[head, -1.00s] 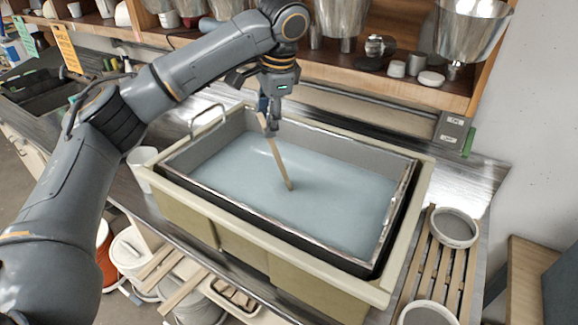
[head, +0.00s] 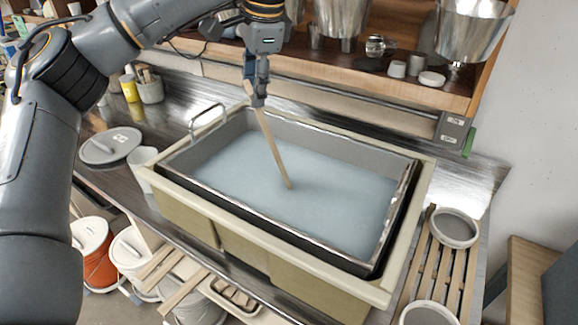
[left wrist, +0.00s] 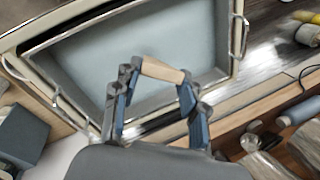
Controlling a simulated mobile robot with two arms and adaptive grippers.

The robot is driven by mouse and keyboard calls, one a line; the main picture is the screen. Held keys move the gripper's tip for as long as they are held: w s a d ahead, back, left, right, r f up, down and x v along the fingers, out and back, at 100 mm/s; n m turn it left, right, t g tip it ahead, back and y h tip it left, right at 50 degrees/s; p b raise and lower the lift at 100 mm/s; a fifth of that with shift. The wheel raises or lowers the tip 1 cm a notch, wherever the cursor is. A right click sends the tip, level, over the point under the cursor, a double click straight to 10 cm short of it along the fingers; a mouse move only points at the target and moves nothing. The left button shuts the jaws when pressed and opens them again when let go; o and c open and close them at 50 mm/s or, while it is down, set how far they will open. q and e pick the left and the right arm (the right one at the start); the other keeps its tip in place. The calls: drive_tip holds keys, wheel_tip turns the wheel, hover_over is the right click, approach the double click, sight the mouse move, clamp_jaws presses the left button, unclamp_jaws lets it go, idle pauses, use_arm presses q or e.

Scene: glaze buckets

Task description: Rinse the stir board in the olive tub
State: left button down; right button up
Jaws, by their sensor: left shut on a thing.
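The stir board is a slim, pale wooden stick (head: 273,147). It leans in the olive tub (head: 238,249), with its lower end in the grey-blue liquid. The tub has olive sides, a cream rim and a dark metal-edged basin inside. My left gripper (head: 256,99) is shut on the stick's upper end, above the liquid near the basin's back wall. In the left wrist view, the stick's end (left wrist: 163,70) sits between the two fingertips (left wrist: 157,80). The submerged tip is hidden. My right gripper is not in view.
A shelf (head: 400,85) with metal funnels and small jars runs behind the tub. A slatted rack (head: 443,275) with round containers stands at the right. A white cup (head: 143,158) stands by the tub's left end, and a round grey lid (head: 110,146) lies farther left.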

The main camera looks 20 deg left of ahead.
use_arm(q)
drive_tip(key=s+r, duration=0.3)
drive_tip(key=r, duration=0.5)
drive_tip(key=shift+s, duration=0.2)
drive_tip(key=shift+a, duration=0.1)
idle(0.6)
drive_tip(key=shift+r, duration=2.5)
